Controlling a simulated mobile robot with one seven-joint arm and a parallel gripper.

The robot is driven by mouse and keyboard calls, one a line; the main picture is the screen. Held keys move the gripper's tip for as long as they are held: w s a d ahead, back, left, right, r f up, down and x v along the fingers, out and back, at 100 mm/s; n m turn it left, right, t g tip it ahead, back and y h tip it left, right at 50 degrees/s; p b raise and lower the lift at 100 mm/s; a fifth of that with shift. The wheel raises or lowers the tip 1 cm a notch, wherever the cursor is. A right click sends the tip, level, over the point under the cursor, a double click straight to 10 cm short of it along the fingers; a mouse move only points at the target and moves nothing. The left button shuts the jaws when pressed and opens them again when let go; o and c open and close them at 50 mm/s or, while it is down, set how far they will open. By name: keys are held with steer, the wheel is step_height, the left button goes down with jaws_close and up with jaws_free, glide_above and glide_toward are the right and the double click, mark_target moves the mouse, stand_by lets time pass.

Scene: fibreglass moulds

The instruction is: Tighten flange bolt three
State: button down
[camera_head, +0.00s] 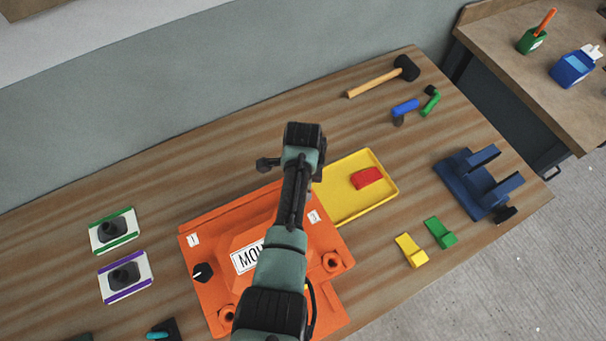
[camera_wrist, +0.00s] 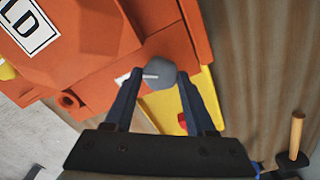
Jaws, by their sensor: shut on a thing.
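The orange mould (camera_head: 215,292) lies on the bench, its front plate lettered. In the wrist view the mould (camera_wrist: 105,85) fills the upper left. My gripper (camera_wrist: 159,75) is shut on a grey round bolt head (camera_wrist: 160,69) with a white line, at the flange edge beside the yellow tray. In the head view my arm hides this bolt and the fingertips. Another dark bolt head (camera_head: 203,272) with a white mark sits at the flange's left. An orange ringed hole (camera_head: 331,262) is at its right. I cannot read which bolt is number three.
The yellow tray (camera_head: 345,208) holds a red block (camera_head: 367,178). A mallet (camera_head: 375,82), a blue-handled tool (camera_head: 405,107) and a green tool (camera_head: 430,101) lie behind it. A dark blue stand (camera_head: 463,188) is right. Yellow (camera_head: 411,250) and green (camera_head: 440,232) pieces lie nearer.

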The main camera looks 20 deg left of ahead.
steer(key=m, duration=0.5)
steer(key=shift+r+m, duration=0.1)
steer(key=shift+m, duration=0.2)
steer(key=m, duration=0.4)
steer(key=shift+m, duration=0.4)
steer(key=shift+w, duration=0.1)
steer(key=c, duration=0.5)
jaws_free()
steer(key=shift+o, duration=1.4)
